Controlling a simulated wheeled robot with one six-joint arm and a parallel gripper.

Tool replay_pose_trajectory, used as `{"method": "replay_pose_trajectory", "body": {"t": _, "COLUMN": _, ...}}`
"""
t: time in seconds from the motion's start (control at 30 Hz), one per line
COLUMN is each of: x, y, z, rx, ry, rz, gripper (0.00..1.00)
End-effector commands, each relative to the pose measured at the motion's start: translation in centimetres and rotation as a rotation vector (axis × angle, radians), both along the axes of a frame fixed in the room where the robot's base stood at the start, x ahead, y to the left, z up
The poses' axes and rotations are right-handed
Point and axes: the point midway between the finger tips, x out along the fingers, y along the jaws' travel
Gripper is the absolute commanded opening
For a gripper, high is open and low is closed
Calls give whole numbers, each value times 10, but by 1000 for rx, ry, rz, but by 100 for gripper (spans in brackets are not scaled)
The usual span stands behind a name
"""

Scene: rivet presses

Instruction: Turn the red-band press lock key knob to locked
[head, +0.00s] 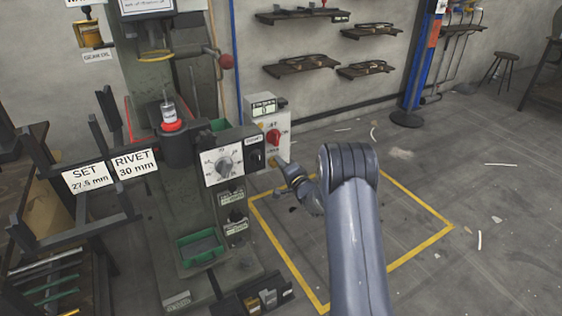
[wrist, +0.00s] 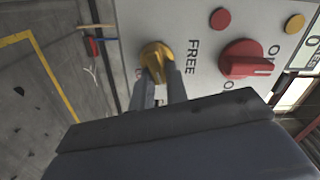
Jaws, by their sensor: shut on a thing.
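The yellow lock key knob (wrist: 154,55) is on the pale control panel (wrist: 205,70), beside the word FREE. My gripper (wrist: 161,82) is shut on this knob, one finger on each side. The fingers hide part of the knob, and I cannot tell which way it points. In the head view my gripper (head: 287,165) reaches the lower part of the panel (head: 268,125) on the right of the press (head: 150,85). The knob is mostly hidden there. A red ring (head: 171,126) shows on the press.
A larger red knob (wrist: 247,62) sits beside the lock knob, with small red (wrist: 220,18) and yellow (wrist: 294,23) buttons. A box with a white dial (head: 223,162) stands left of the panel. The floor inside the yellow lines (head: 400,185) is mostly clear.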

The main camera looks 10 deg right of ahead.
Motion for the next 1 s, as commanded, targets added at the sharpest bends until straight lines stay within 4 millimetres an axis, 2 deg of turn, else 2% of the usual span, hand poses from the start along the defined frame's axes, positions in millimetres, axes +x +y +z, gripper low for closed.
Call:
{"method": "replay_pose_trajectory", "body": {"t": 0.4, "x": 0, "y": -1, "z": -3, "rx": 236, "ry": 79, "rz": 0, "gripper": 0}}
{"method": "replay_pose_trajectory", "body": {"t": 1.0, "x": 0, "y": -1, "z": -4, "rx": 295, "ry": 98, "rz": -1, "gripper": 0}}
